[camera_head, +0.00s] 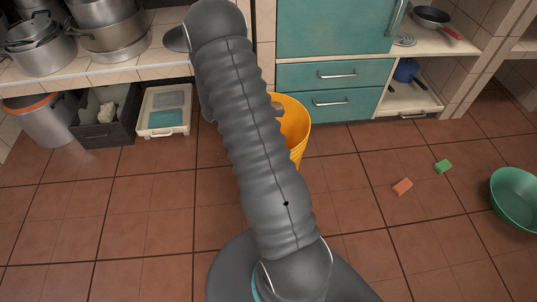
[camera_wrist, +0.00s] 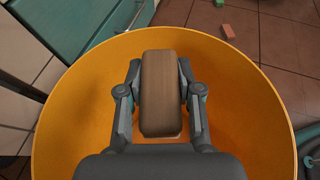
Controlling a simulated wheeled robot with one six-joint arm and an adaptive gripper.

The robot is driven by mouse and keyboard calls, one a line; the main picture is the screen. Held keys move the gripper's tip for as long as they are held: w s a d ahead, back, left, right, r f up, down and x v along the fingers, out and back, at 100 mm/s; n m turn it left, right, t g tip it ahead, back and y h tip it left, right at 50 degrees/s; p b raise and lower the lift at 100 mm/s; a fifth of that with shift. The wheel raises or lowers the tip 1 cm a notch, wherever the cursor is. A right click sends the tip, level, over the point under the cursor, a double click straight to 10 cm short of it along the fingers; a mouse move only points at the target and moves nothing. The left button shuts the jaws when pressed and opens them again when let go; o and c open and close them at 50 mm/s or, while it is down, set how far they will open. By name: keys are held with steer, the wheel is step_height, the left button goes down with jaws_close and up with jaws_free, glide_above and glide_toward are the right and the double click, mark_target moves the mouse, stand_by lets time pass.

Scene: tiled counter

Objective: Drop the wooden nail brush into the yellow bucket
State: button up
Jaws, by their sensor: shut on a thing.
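The wooden nail brush (camera_wrist: 159,95) is a brown block with rounded corners, seen from above in the wrist view. My gripper (camera_wrist: 160,88) is shut on it, one finger on each long side. The yellow bucket (camera_wrist: 85,85) lies around and below the brush in the wrist view, and brush and fingers are inside its rim outline. I cannot tell how deep they are. In the head view the bucket (camera_head: 297,125) stands on the floor by the teal drawers, partly hidden by my arm. The brush is not clearly visible there.
An orange block (camera_head: 402,187) and a green block (camera_head: 444,166) lie on the tiled floor at the right, near a green bowl (camera_head: 517,197). A white box (camera_head: 164,112) and a dark crate (camera_head: 105,128) stand under the counter at the left. Pots (camera_head: 105,28) stand on the counter.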

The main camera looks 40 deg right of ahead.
steer(key=shift+f+b, duration=0.65)
steer(key=shift+f, duration=0.85)
steer(key=o, duration=1.2)
steer(key=v, duration=1.2)
